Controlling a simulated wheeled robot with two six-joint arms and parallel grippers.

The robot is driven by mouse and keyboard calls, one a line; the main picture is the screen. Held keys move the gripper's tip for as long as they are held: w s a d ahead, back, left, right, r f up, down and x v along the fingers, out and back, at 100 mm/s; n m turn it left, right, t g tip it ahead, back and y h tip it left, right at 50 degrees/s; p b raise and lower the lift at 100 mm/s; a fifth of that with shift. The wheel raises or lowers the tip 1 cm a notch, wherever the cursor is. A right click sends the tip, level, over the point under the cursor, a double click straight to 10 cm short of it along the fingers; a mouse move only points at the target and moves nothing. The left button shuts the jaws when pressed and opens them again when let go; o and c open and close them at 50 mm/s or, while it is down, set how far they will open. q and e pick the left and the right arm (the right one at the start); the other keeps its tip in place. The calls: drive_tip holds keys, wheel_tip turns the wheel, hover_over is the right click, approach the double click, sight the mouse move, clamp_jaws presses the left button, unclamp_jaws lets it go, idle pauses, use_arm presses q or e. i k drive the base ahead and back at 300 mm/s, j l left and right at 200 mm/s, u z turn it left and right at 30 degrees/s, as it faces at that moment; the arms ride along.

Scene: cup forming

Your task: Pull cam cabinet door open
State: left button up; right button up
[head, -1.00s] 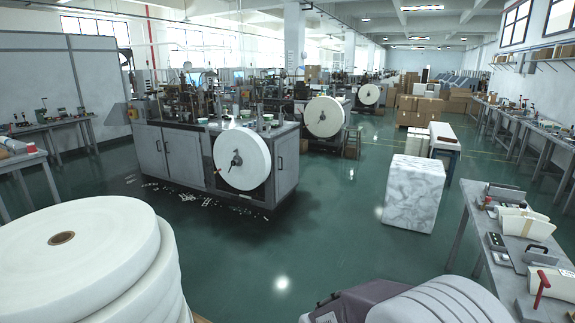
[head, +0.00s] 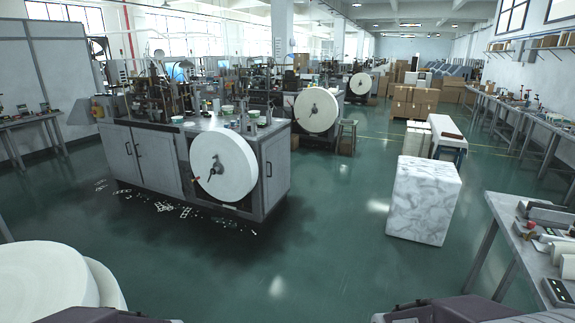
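The cup-forming machine stands on a grey cabinet (head: 277,172) left of the middle in the head view. Its front has two grey doors (head: 153,165) with dark handles, left of a large white paper roll (head: 222,167). Another dark handle shows on the right end face. The doors look shut. I cannot tell which door is the cam cabinet door. Dark parts of my own arms show at the bottom edge, apart from the cabinet. Neither gripper is in view.
White paper rolls (head: 45,278) stand close at the lower left. A marbled white block (head: 423,200) stands on the floor at the right, and a grey workbench (head: 497,213) is at the right edge. The green floor between is clear, with white scraps by the cabinet.

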sight(276, 152)
drive_tip(key=i, duration=3.45)
drive_tip(key=i+l+u, duration=0.15)
drive_tip(key=i+u, duration=0.15)
drive_tip(key=i, duration=0.25)
drive_tip(key=i+l+u, duration=0.25)
drive_tip(key=i, duration=0.35)
drive_tip(key=i+l+u, duration=0.3)
drive_tip(key=i+l, duration=0.1)
drive_tip(key=i, duration=0.1)
